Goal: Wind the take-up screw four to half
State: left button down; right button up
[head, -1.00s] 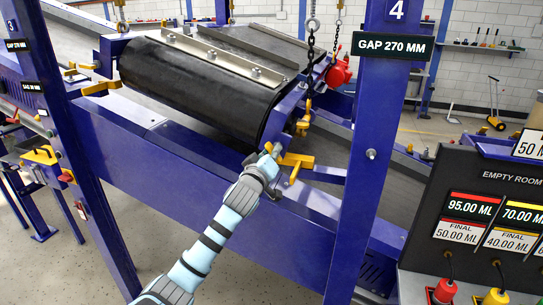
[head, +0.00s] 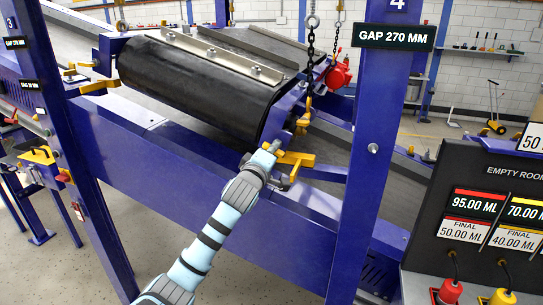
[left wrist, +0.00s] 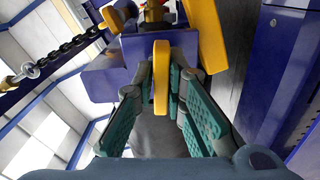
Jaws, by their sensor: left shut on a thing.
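The yellow take-up screw handle (head: 297,161) sits at the near right end of the black roller (head: 195,88), beside the blue post marked 4 (head: 372,150). My left gripper (head: 273,152) is at the handle's left side. In the left wrist view, my left gripper's (left wrist: 161,95) fingers are shut on an upright yellow bar (left wrist: 161,62) of the handle. The dark fingers hide part of the handle in the head view. My right gripper is not in view.
A black sign reading GAP 270 MM (head: 394,36) hangs on the post. A chain (head: 309,50) drops to the roller frame near the handle. A dark panel (head: 480,175) with red and yellow readouts stands at the right.

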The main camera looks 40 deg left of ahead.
pick_arm(q)
jog(key=shift+r, duration=0.1)
jog(key=shift+n+b, duration=0.6)
jog(key=shift+n, duration=0.8)
jog(key=shift+b, duration=0.3)
jog(key=c, duration=1.6)
grip_release()
jog(key=shift+r, duration=0.1)
jog(key=shift+o, duration=0.2)
jog(key=shift+f, duration=0.25)
